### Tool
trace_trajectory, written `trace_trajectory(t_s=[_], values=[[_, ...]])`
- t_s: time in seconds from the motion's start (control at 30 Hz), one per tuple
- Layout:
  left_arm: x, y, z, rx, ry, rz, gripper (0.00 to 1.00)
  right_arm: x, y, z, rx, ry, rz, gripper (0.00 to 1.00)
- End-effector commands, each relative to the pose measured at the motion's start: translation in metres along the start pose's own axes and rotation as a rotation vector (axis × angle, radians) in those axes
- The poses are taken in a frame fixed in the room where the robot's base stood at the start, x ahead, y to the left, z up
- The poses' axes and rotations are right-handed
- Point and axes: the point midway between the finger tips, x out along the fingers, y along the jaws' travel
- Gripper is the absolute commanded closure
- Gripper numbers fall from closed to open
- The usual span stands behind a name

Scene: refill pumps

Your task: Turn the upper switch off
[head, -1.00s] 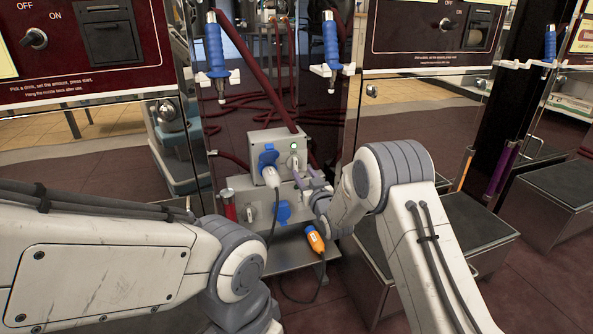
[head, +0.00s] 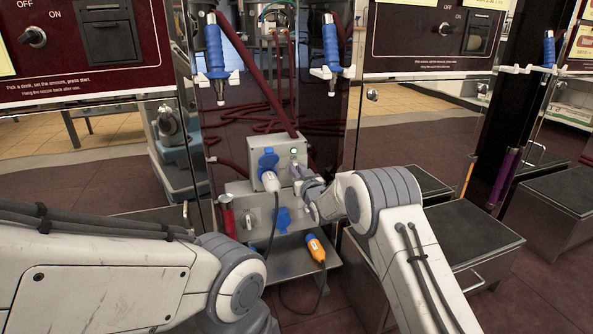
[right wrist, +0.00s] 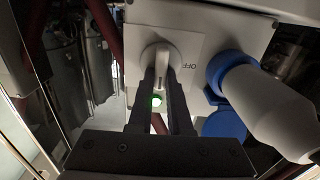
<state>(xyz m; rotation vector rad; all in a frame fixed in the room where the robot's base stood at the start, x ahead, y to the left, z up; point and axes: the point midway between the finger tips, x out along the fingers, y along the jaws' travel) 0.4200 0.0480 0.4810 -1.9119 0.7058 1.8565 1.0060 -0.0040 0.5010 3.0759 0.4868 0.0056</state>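The upper grey box (head: 262,150) carries the upper switch (right wrist: 160,52), a round white knob with a raised lever. In the right wrist view its OFF label (right wrist: 185,72) lies right of the knob, and a green lamp (right wrist: 156,101) glows below it; the lamp also glows in the head view (head: 294,151). My right gripper (right wrist: 161,75) has one finger on each side of the lever, with little or no gap, and looks shut on it. In the head view the right gripper (head: 298,172) hides the switch. My left arm shows, but its gripper is out of view.
A white plug (head: 270,181) sits in the blue socket beside the switch. A lower box (head: 237,190) has its own switch (head: 250,218) and blue socket cover (head: 283,220). An orange connector (head: 315,247) lies on the metal shelf (head: 290,262). Blue nozzles (head: 331,45) hang above.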

Motion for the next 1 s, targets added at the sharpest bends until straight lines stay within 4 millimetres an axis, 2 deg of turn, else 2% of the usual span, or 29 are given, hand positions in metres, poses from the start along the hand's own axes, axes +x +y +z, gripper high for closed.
trace_trajectory(t_s=[0.47,0.67,1.0], values=[[-0.003,0.000,0.000,0.000,0.000,0.000,1.00,0.000,-0.001,-0.001,-0.063,0.000,-0.001,1.00],[-0.007,0.001,0.000,0.000,0.000,0.000,1.00,0.000,-0.003,-0.001,-0.193,0.000,-0.001,1.00],[-0.016,0.001,-0.001,0.000,0.000,0.000,1.00,0.000,-0.007,0.001,-0.508,0.001,-0.001,1.00]])
